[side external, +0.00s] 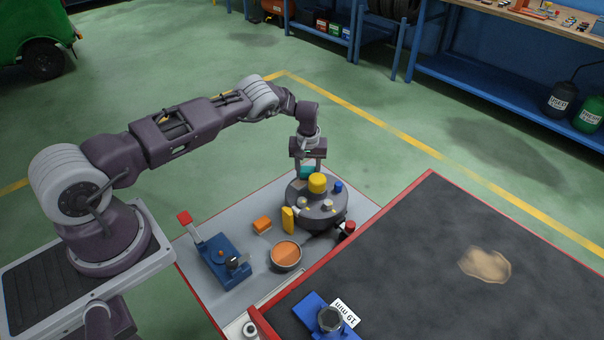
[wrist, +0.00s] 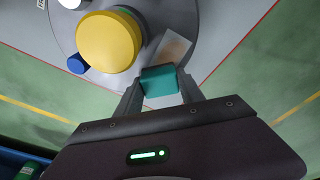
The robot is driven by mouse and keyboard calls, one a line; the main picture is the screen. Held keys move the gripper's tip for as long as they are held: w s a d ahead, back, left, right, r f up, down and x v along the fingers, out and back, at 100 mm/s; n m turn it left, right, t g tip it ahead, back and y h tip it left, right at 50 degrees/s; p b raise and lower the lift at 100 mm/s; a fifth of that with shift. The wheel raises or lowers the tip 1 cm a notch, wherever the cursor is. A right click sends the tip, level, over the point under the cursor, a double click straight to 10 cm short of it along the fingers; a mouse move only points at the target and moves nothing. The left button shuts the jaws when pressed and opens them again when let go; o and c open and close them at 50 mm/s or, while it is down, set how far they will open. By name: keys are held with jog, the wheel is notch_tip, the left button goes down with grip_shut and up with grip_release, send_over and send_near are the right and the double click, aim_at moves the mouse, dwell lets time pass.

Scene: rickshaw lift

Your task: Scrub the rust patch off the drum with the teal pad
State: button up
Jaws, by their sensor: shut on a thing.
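My gripper (side external: 307,164) is shut on the teal pad (side external: 306,173), at the far side of the grey round drum (side external: 318,217). In the wrist view the teal pad (wrist: 160,80) sits between the two fingers (wrist: 160,88). A brownish rust patch (wrist: 174,48) on a pale rectangle lies just beyond the pad, at the drum's edge. I cannot tell whether the pad touches the drum. In the side view the pad and arm largely hide the patch.
A yellow cylinder (side external: 317,183) and a blue knob (side external: 338,187) stand on the drum close to my gripper. A dark bench top (side external: 420,260) lies right.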

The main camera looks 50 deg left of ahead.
jog(key=shift+w, duration=0.2)
jog(key=shift+r, duration=3)
jog(key=shift+r, duration=1.55)
